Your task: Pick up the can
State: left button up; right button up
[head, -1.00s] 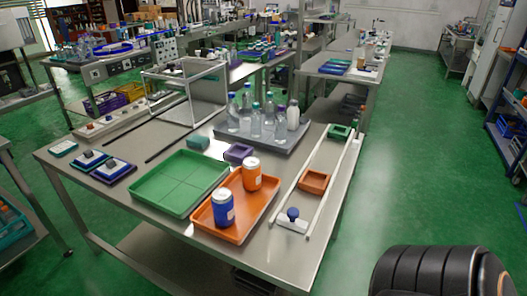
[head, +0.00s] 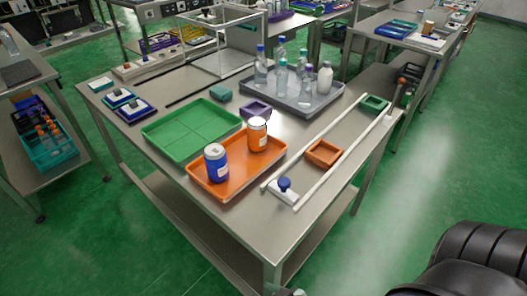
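Two cans stand upright on the orange tray (head: 236,184) near the front of the steel table. The blue can (head: 215,164) has a silver top and stands at the tray's left front. The orange can (head: 257,135) has a pale top and stands farther back to the right. The cans are apart from each other. Neither of my grippers can be made out in the head view, and nothing is touching either can.
A green tray (head: 190,131) lies left of the orange tray. A grey tray (head: 300,101) holds several clear bottles behind. White rails (head: 318,180) with an orange box (head: 323,153) and a blue knob (head: 284,183) lie to the right.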

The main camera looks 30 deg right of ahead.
aim_at(257, 127)
jog(key=k+l, duration=0.1)
jog(key=l, duration=0.3)
jog(key=k+l, duration=0.15)
jog(key=l, duration=0.25)
jog(key=k+l, duration=0.1)
jog(key=l, duration=0.3)
jog(key=k+l, duration=0.1)
jog(key=l, duration=0.25)
